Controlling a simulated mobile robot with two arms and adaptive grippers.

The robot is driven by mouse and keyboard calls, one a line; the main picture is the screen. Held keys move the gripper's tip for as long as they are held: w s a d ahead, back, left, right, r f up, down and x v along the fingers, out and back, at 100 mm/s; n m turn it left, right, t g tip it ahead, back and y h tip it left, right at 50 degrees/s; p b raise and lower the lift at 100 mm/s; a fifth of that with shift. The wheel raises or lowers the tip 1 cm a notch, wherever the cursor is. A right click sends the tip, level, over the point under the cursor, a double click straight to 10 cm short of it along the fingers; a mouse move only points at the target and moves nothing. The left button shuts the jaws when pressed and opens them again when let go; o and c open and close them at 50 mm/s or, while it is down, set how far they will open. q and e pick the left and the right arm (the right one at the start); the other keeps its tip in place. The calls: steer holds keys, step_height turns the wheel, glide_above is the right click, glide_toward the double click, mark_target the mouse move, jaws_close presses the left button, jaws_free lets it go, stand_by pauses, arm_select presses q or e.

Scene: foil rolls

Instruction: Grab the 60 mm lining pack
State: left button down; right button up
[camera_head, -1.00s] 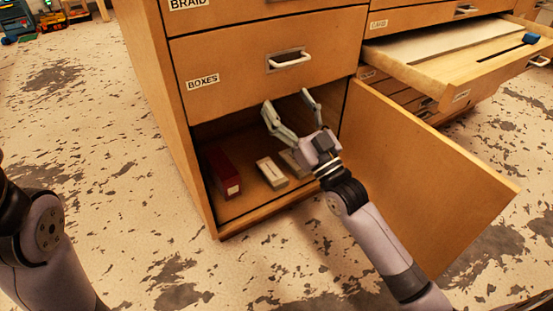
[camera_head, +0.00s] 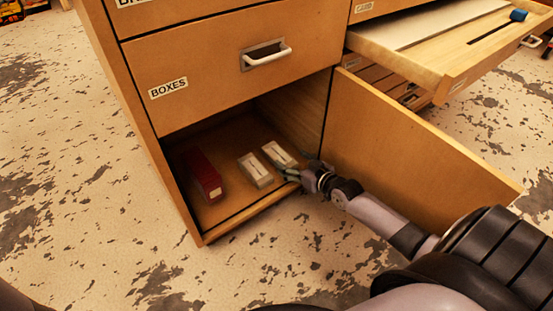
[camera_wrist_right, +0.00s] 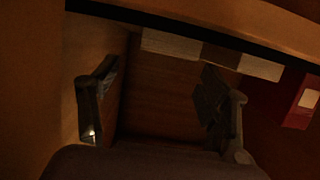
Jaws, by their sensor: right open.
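Two pale, flat packs lie side by side on the floor of the open bottom compartment: a middle pack (camera_head: 255,170) and a right pack (camera_head: 277,153). No size can be read on them, so I cannot tell which is the 60 mm lining pack. My right gripper (camera_head: 296,172) is low at the compartment's front, just beside the right pack's near end. In the right wrist view the open, empty fingers (camera_wrist_right: 158,98) point towards the right pack (camera_wrist_right: 170,44), with the middle pack (camera_wrist_right: 259,67) off to one side. My left gripper is out of view.
A dark red box (camera_head: 204,178) stands left of the packs. The compartment door (camera_head: 410,150) is swung open on the right, close beside my right arm. The BOXES drawer (camera_head: 215,80) is shut above. An open drawer (camera_head: 455,75) juts out at upper right.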

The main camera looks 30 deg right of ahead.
mark_target(279, 154)
steer(key=w+b, duration=0.1)
steer(key=w+f+b, duration=0.2)
steer(key=b, duration=0.1)
steer(key=shift+w+a+f, duration=0.1)
steer(key=shift+w+a, duration=0.25)
steer(key=shift+w, duration=0.05)
steer(key=shift+w+b, duration=0.35)
steer(key=shift+w, duration=0.1)
steer(key=c, duration=1.3)
steer(key=shift+c, duration=0.2)
